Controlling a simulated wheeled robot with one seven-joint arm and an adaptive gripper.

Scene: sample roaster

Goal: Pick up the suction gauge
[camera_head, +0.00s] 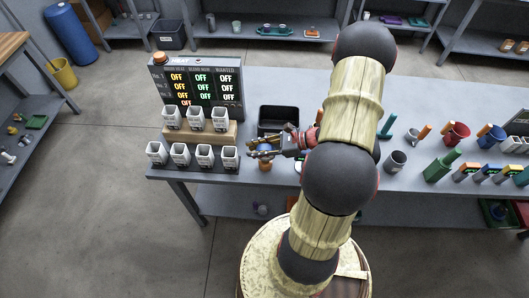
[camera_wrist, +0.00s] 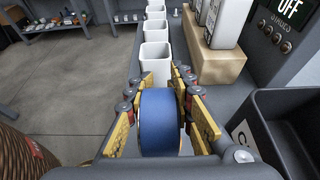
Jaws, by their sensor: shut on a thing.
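My gripper (camera_head: 258,149) is low over the front of the grey bench, just right of the front row of white cups. In the wrist view my gripper (camera_wrist: 160,105) has its yellow-padded fingers on both sides of a blue, round, drum-like body, which I take to be the suction gauge (camera_wrist: 160,122). The fingers are shut on it. Its face and any markings are turned away from this view. In the head view only a little blue of the gauge (camera_head: 265,148) shows among the fingers. I cannot tell whether it still touches the bench.
White square cups (camera_head: 180,154) stand in a front row, with more on a wooden block (camera_head: 207,135). A display panel (camera_head: 200,88) stands behind them. A black open bin (camera_head: 278,121) is just behind my gripper. A grey cup (camera_head: 395,162) and several tools are to the right.

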